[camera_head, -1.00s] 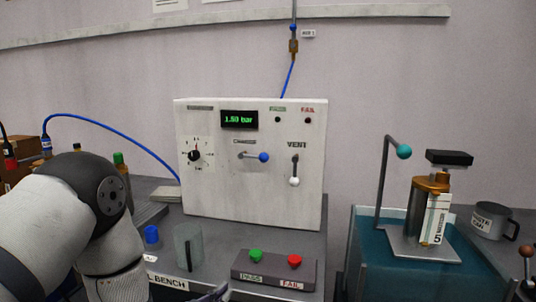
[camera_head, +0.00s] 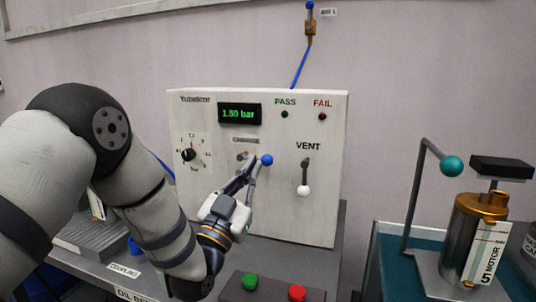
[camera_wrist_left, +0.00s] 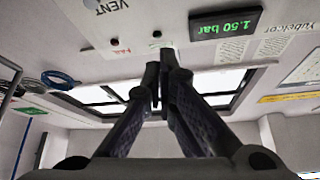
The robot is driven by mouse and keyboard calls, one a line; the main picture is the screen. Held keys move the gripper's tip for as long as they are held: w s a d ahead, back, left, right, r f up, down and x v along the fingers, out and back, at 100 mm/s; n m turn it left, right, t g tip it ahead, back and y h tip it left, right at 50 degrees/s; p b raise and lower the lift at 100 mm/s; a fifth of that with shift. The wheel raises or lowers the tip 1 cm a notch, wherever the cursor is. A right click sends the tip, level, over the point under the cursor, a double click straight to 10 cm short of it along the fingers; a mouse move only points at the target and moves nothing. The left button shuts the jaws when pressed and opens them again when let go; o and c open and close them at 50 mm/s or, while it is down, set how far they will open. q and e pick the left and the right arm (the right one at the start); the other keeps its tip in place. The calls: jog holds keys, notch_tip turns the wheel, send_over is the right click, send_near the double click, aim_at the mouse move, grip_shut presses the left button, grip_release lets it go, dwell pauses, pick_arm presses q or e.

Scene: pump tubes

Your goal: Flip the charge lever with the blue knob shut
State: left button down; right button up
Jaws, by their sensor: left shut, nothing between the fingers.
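The charge lever's blue knob (camera_head: 267,160) is on the front of the white panel (camera_head: 230,218). The lever points right, roughly horizontal, from its pivot below the display; the gripper partly covers its stem. My left gripper (camera_head: 253,164) is shut and empty. Its fingertips are in front of the lever, just left of and slightly below the blue knob; I cannot tell whether they touch. In the left wrist view the fingers (camera_wrist_left: 158,75) are close together, pointing at the panel, and the blue knob is not visible. My right gripper is not in view.
The vent lever (camera_head: 304,176) with a white knob hangs down right of the blue knob. The display (camera_head: 239,113) reads 1.50 bar. A green button (camera_head: 249,282) and red button (camera_head: 297,293) sit in front of the panel. A motor fixture (camera_head: 474,240) stands at right.

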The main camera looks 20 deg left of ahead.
pick_arm(q)
notch_tip(320, 180, up, 4)
send_over(266, 160)
jog(key=s+d, duration=0.2)
jog(key=s, duration=0.2)
jog(key=w+f, duration=0.1)
jog(key=w+a+f+b, duration=0.1)
jog(key=f, duration=0.1)
jog(key=shift+a, duration=0.1)
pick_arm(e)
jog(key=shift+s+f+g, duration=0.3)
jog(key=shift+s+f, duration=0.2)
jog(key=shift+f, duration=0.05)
